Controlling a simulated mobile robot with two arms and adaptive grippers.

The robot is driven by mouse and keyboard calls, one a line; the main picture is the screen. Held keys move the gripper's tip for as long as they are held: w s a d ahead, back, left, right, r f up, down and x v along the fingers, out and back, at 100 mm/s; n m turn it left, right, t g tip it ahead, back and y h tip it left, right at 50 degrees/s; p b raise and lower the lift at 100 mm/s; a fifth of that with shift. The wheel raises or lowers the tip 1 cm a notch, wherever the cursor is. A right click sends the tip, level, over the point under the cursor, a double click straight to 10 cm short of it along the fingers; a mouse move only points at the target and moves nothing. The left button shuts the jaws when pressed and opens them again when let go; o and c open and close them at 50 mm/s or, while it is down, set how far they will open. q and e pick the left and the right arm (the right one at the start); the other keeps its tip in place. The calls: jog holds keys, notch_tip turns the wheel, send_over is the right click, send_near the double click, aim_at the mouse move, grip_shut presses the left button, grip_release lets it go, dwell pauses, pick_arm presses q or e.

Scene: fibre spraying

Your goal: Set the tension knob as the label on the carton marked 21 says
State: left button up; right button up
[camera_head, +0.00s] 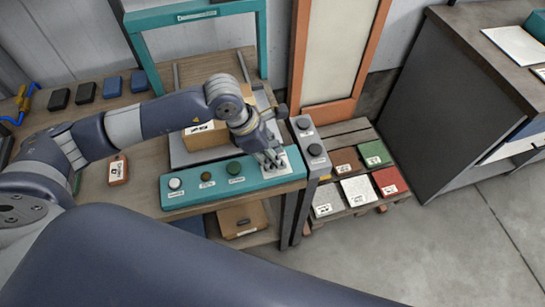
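A teal control panel (222,194) stands on the front of the bench. It carries a white button (175,183), a brown button (206,178) and a green button (234,168). My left gripper (270,160) points down over a white plate (284,168) at the panel's right end. Its fingers hide what is on the plate, so I cannot tell whether they touch a knob. A brown carton (203,138) with a label sits behind the panel, partly hidden by my arm. Another labelled carton (240,220) is on the shelf below. Their numbers are too small to read. My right gripper is not in view.
A grey post with two dark knobs (315,150) stands right of the panel. A pallet (345,133) with several labelled coloured slabs lies beyond it. A teal frame (262,45) rises behind. Dark and blue blocks (112,87) lie at the back left.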

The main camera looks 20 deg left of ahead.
pick_arm(q)
jog(key=m+b, duration=0.1)
jog(key=b, duration=0.1)
jog(key=m+g+b, duration=0.1)
jog(key=m+b, duration=0.3)
jog(key=shift+w+f+g+b, duration=0.2)
jog(key=shift+f+g+b, duration=0.1)
jog(key=shift+g, duration=0.1)
jog(key=shift+r+m+g+b, duration=0.3)
jog(key=shift+m+g+b, duration=0.2)
jog(key=shift+m+b, duration=0.95)
jog(key=o, duration=1.1)
jog(key=shift+c, duration=0.2)
jog(key=v, duration=1.2)
jog(key=shift+a, duration=0.15)
jog(key=shift+w, duration=0.1)
